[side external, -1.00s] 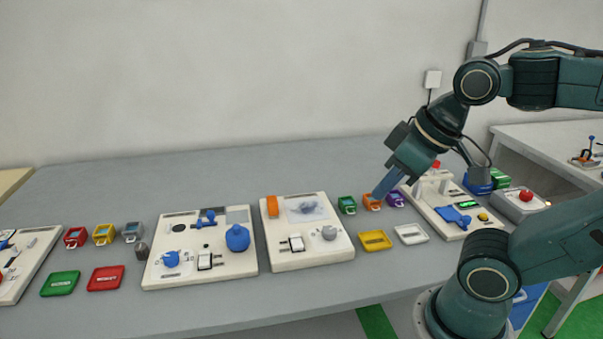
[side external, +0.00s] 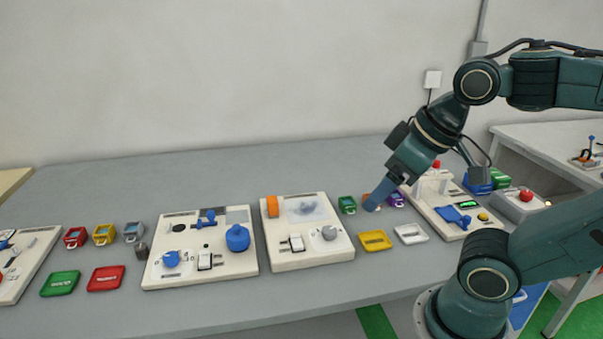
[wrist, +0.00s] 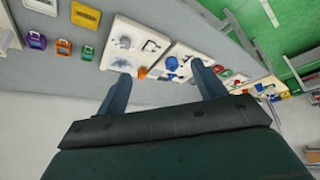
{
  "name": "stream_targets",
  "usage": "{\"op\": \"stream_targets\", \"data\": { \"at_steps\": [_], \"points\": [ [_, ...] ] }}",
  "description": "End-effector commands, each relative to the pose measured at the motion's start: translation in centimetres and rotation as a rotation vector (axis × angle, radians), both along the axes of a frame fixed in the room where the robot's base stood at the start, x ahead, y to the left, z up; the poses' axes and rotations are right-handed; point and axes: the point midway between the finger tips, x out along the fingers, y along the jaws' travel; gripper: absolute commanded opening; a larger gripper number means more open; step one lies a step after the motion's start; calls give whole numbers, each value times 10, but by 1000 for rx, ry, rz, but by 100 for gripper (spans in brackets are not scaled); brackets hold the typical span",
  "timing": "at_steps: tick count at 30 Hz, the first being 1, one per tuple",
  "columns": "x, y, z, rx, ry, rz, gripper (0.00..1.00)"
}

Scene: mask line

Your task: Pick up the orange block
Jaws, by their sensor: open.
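The small orange block (side external: 367,197) stands on the grey table between a green block (side external: 347,204) and a purple block (side external: 394,200). In the side view my blue fingers cover most of it. In the wrist view the orange block (wrist: 63,47) shows at the upper left, outside the gap between my fingers, with the purple block (wrist: 37,41) and green block (wrist: 88,52) beside it. My gripper (side external: 372,205) is open and points down to the left over the row. In the wrist view my gripper (wrist: 160,76) has both fingers apart with nothing held.
A yellow tray (side external: 375,240) and a white tray (side external: 411,234) lie in front of the row. A white board (side external: 290,262), with another orange piece (side external: 272,206) on it, lies to the left. A board with a blue part (side external: 453,217) lies to the right.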

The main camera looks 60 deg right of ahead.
Motion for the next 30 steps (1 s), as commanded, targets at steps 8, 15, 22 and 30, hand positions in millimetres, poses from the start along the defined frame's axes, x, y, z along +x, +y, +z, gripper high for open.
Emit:
{"op": "stream_targets", "data": {
  "at_steps": [8, 15, 22, 30],
  "points": [
    [1, 0, 0, 2, 0, -4, 69],
    [15, 0, 6, 54, 16, -92, 69],
    [53, -3, 17, 185, 55, -322, 69],
    [110, -16, 22, 372, 113, -664, 69]
  ]
}}
